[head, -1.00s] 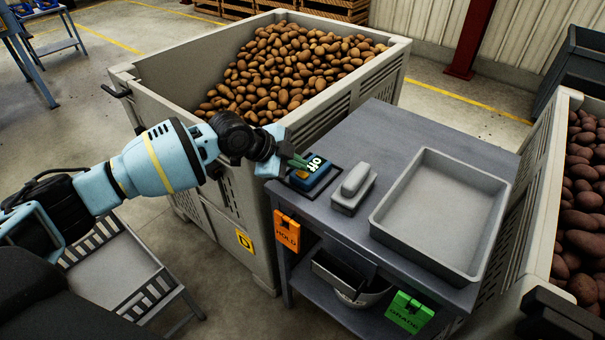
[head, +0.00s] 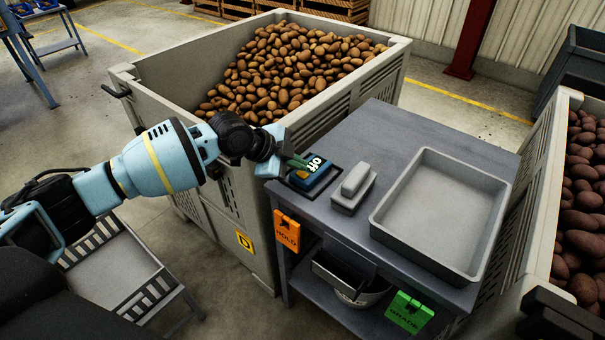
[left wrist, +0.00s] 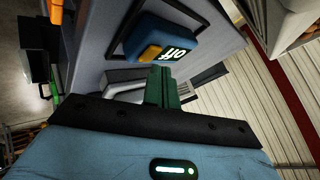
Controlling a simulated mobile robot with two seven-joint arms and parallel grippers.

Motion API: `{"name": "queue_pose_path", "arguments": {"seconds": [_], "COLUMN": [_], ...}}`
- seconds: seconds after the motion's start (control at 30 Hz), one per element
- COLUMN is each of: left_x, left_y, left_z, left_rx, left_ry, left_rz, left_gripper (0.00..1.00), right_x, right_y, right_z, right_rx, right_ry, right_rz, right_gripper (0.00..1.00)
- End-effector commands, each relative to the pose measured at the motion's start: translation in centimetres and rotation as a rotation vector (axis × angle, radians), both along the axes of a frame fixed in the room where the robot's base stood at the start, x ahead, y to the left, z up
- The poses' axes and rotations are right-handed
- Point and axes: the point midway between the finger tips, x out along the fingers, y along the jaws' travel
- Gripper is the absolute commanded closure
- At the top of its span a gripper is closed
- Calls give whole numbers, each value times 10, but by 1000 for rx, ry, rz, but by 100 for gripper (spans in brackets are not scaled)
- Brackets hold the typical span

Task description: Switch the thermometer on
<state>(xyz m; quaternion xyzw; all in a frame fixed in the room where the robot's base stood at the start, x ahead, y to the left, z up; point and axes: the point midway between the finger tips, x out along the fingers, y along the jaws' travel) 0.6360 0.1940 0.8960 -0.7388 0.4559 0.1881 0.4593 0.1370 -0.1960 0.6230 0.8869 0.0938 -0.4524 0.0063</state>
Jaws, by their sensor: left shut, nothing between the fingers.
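The thermometer (head: 316,171) is a blue block with a dark face reading "off". In the left wrist view the thermometer (left wrist: 165,42) shows an orange part beside the white "off" lettering. My left gripper (head: 297,162) is shut and empty, its green fingers at the left edge of the thermometer. In the left wrist view the fingertips (left wrist: 162,72) are just short of the thermometer; I cannot tell whether they touch. My right gripper is not in view.
A grey block with a handle (head: 354,187) and an empty grey tray (head: 441,212) stand right of the thermometer. A large crate (head: 375,85) of potatoes stands behind. Orange HOLD (head: 287,231) and green GRADE (head: 409,313) tags hang at the table front.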

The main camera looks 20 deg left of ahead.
Motion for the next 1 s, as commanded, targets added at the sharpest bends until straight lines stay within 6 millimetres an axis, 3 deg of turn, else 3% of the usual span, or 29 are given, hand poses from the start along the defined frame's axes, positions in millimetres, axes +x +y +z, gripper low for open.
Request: {"name": "queue_pose_path", "arguments": {"seconds": [1.0], "left_x": [0], "left_y": [0], "left_z": [-10], "left_rx": [0], "left_ry": [0], "left_rz": [0], "left_gripper": [100], "right_x": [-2], "right_y": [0], "right_z": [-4], "right_rx": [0], "right_ry": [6], "right_rz": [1], "right_gripper": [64]}}
